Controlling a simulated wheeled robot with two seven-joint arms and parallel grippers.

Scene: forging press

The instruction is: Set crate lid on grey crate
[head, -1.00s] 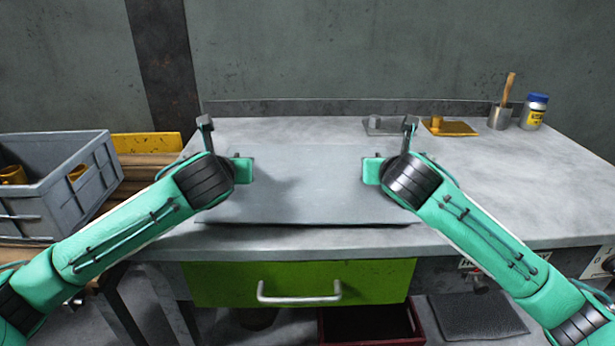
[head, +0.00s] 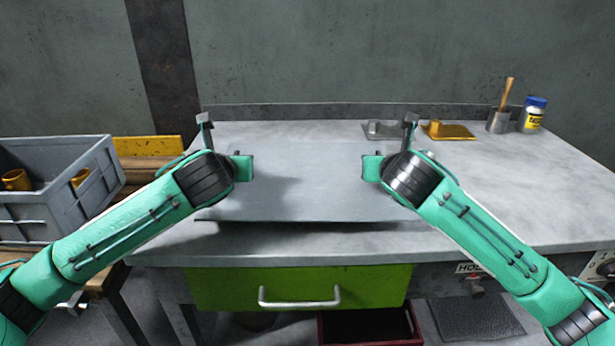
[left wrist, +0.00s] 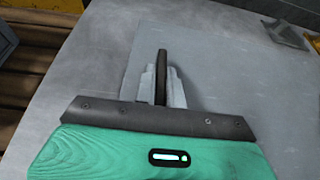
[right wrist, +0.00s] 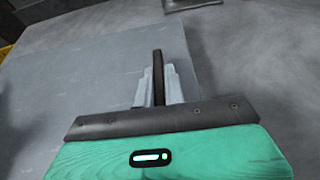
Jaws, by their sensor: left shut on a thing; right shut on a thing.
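The crate lid (head: 305,190) is a flat grey sheet, level just above the bench, with a dark shadow under its front edge. My left gripper (head: 240,168) is shut at its left side and my right gripper (head: 373,168) at its right side. In the left wrist view the fingers (left wrist: 162,88) close on a dark upright bar at the lid. The right wrist view shows the same for the right fingers (right wrist: 158,88). The wrists partly hide the lid's sides. The grey crate (head: 75,205) stands open at the left, with brass-coloured parts (head: 17,180) inside.
The crate stands on a lower wooden surface beside the bench (head: 500,200). A grey block (head: 382,129), a yellow-brown block (head: 447,130), a pot with a wooden handle (head: 499,122) and a blue-capped jar (head: 533,114) stand at the back right. The bench's right side is mostly clear.

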